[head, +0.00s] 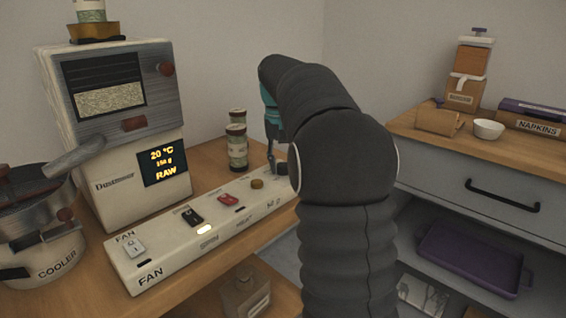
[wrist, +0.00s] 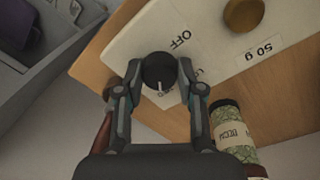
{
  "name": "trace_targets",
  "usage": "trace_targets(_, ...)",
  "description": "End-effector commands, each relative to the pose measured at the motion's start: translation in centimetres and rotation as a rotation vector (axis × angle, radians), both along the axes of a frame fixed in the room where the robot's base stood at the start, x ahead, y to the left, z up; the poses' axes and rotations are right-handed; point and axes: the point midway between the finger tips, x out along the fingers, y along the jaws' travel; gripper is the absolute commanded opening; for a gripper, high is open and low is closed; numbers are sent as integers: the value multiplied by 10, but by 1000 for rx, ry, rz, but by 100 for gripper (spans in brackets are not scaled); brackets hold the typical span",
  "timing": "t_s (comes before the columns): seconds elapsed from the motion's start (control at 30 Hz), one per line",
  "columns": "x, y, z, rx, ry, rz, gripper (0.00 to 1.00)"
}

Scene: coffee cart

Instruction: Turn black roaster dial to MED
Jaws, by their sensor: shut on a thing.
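The black roaster dial (wrist: 160,68) is at the right end of the cream control panel (head: 165,242). In the wrist view its white pointer line points down the picture, toward my palm. "OFF" is printed up and right of the dial; other lettering beside and below it is partly hidden by the dial and my right finger. My gripper (wrist: 159,74) has one finger on each side of the dial and is shut on it. In the head view my gripper (head: 271,150) reaches down at the panel's far right end, partly hidden by my arm.
A brass knob (wrist: 243,15) with a "50 g" label is beside the dial. A labelled jar (wrist: 233,130) stands close to my right finger. The roaster (head: 115,130) shows 20 °C and RAW. The grey cabinet (head: 480,190) is at the right.

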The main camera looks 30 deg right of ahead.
Motion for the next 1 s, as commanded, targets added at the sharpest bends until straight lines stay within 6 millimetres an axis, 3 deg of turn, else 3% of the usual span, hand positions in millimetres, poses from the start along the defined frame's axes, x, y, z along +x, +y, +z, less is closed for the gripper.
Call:
trace_targets(0.2,-2,1,-3,5,11,1,3)
trace_targets(0.23,-2,1,-3,5,11,1,45)
trace_targets(0.3,-1,1,-3,4,9,1,63)
trace_targets(0.73,0,1,6,1,2,2,63)
trace_targets(1.0,2,4,52,1,0,2,63)
